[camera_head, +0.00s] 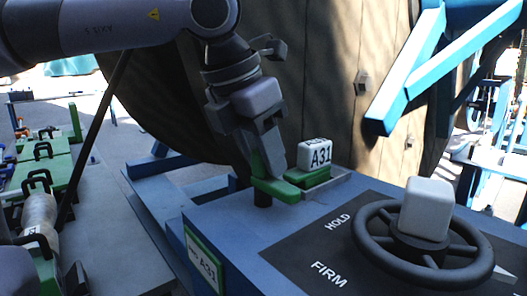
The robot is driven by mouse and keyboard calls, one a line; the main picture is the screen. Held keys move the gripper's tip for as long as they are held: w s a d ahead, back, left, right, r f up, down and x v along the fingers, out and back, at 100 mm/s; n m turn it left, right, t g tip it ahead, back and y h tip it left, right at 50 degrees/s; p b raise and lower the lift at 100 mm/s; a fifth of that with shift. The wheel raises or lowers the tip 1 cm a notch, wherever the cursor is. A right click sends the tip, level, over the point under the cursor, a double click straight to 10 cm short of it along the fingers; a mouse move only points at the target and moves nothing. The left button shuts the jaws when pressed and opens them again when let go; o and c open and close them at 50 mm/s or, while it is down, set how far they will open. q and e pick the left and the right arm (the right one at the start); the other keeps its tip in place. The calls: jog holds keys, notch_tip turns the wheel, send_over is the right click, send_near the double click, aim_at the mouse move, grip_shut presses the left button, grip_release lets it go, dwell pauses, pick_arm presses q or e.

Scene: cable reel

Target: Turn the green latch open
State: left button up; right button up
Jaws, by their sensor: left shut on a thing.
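My left gripper (268,163) reaches down from above and is shut on the latch. The fingers hide part of the latch. A white block marked A31 (320,155) stands on a green base just right of the latch, apart from the gripper. My right gripper does not show.
A black handwheel with a white block (428,208) stands on the dark panel marked HOLD and FIRM (318,250). A large wooden reel (320,60) rises close behind the arm. A blue beam (408,75) slants at the upper right. Green cases (40,165) lie at the left.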

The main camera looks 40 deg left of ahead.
pick_arm(q)
jog(key=o, duration=1)
jog(key=shift+c, duration=0.2)
jog(key=p+v, duration=0.1)
jog(key=v, duration=0.6)
jog(key=shift+s, duration=0.1)
